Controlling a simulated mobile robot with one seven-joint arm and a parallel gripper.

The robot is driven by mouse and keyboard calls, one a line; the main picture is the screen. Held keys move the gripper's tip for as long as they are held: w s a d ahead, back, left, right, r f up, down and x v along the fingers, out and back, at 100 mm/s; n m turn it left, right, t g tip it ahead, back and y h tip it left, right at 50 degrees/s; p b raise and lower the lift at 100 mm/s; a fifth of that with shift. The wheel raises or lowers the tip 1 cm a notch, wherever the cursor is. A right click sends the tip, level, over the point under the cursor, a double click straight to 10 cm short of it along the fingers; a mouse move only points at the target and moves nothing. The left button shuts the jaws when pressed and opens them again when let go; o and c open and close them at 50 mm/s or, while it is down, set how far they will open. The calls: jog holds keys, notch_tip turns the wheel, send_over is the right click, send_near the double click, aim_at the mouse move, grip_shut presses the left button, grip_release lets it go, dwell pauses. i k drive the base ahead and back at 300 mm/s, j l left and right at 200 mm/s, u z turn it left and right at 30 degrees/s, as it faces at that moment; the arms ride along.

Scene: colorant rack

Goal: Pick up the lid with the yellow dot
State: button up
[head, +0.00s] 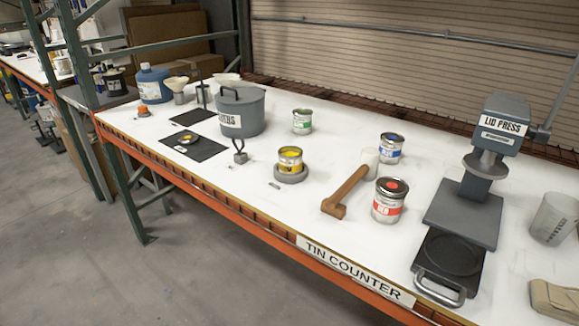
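The lid with the yellow dot (188,138) appears as a small dark disc with a yellow mark. It lies on a black mat (207,149) on the left part of the white counter, near the front edge. A tin with a yellow label (290,155) stands on a round grey base to the right of the mat. Its top shows yellow, and I see no lid on it. My gripper is not in view.
A big grey pot (252,112) stands behind the mat, and a small dark weight (239,157) is right of it.

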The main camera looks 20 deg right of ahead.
aim_at(186, 139)
jog(key=i+j, duration=0.3)
jog(key=i, duration=0.25)
jog(key=i+j+z, duration=0.1)
jog(key=i+j, duration=0.2)
jog(key=i, duration=0.3)
jog(key=i+j, duration=0.35)
jog(key=i, duration=0.2)
jog(key=i+j+z, duration=0.1)
jog(key=i+j, duration=0.25)
jog(key=i, duration=0.2)
